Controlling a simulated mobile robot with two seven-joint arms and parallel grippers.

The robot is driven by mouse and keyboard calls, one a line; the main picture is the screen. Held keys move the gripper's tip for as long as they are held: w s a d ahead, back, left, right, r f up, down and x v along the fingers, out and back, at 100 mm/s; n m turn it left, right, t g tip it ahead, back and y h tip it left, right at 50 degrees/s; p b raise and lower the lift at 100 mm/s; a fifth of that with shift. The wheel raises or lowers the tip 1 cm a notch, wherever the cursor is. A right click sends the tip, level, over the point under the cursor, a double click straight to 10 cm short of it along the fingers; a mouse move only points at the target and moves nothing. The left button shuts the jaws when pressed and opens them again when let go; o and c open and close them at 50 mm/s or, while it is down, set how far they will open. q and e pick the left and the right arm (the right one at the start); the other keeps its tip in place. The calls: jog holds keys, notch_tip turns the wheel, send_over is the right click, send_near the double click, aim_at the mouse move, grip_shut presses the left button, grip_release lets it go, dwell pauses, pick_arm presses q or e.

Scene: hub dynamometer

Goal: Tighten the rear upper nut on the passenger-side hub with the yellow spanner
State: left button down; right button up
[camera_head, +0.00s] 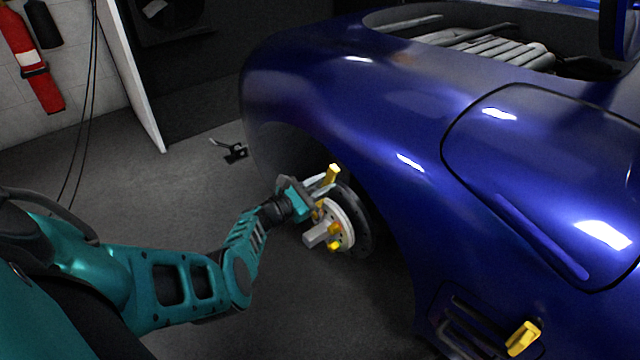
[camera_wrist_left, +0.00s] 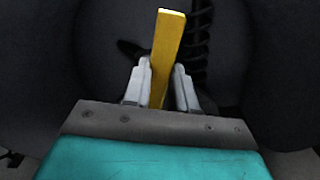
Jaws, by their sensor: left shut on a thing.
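The hub (camera_head: 342,222) is a pale disc with a grey block at its centre and several yellow nuts, set in the blue car's wheel arch. My left gripper (camera_head: 322,184) is at the upper part of the hub. It is shut on the yellow spanner (camera_head: 333,172), whose upper end sticks up past the fingers. In the left wrist view the yellow bar (camera_wrist_left: 167,45) stands upright, slightly tilted, between the two grey fingers (camera_wrist_left: 160,88). The spanner's lower end and the upper nuts are largely hidden, so I cannot tell whether it sits on a nut. My right gripper is not in view.
The blue car body (camera_head: 380,110) overhangs the hub closely above and to the right. A yellow piece (camera_head: 523,338) shows low on the car's side. A small dark stand (camera_head: 234,151) is on the floor. A fire extinguisher (camera_head: 32,60) hangs at the far left.

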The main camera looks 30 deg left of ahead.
pick_arm(q)
jog(key=d, duration=0.1)
jog(key=d+f+m, duration=0.1)
jog(key=s+d+f+m, duration=0.1)
jog(key=shift+d+b, duration=0.25)
jog(key=shift+b, duration=0.15)
jog(key=shift+s+d+m+p, duration=0.1)
jog(key=shift+d+m+p, duration=0.1)
jog(key=shift+m+p, duration=0.2)
dwell(0.4)
dwell(0.3)
jog(key=shift+s+a, duration=0.2)
jog(key=shift+s, duration=0.35)
dwell(0.6)
